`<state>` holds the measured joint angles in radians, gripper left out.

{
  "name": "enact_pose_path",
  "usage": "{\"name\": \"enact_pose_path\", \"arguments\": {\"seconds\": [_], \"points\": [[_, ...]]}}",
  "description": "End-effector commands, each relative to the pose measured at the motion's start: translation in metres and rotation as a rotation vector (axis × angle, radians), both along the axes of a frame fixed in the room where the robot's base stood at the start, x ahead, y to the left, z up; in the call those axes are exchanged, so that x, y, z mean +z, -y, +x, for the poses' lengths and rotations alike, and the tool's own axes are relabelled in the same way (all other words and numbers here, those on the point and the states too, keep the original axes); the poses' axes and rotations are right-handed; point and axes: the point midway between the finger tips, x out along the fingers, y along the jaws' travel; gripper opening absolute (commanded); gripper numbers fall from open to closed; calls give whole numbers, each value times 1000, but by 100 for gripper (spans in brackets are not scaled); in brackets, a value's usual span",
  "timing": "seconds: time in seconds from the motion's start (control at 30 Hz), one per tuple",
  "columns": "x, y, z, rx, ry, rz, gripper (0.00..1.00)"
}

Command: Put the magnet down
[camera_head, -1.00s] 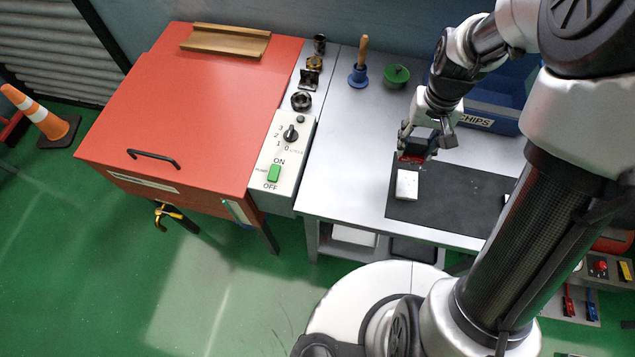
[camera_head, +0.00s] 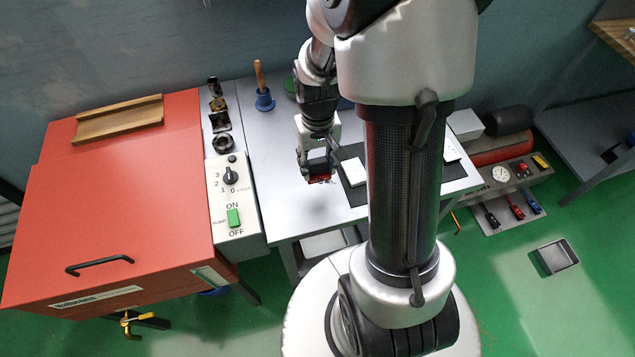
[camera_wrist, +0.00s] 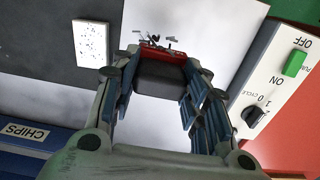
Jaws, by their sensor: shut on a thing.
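The magnet (camera_wrist: 160,76) is a dark block with a red end, and small metal bits cling to that end. My gripper (camera_wrist: 155,82) is shut on it, with a finger on each side. In the head view my gripper (camera_head: 318,168) holds the magnet's red end (camera_head: 320,180) over the bare grey table (camera_head: 290,205), left of the dark mat (camera_head: 357,194). It appears slightly above the table, but the exact gap cannot be told.
A white speckled block (camera_wrist: 91,43) lies on the mat. A blue bin labelled CHIPS (camera_wrist: 30,140) stands nearby. The red cabinet's control panel (camera_head: 232,200) is to the left. A blue-based, wooden-handled tool (camera_head: 263,90) stands at the back. Bare table lies around the magnet.

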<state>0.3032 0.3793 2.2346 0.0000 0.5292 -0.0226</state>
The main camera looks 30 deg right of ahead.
Motion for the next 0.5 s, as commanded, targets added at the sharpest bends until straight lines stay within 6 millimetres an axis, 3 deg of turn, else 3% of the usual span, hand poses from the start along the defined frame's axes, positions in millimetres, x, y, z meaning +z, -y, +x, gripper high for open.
{"name": "enact_pose_path", "arguments": {"seconds": [0.1, 0.37, 0.5], "points": [[-23, 0, 0, 0, -1, 0, 15], [-42, 0, 0, 0, -1, 0, 15], [-64, 0, 0, 0, -2, 1, 15]]}}
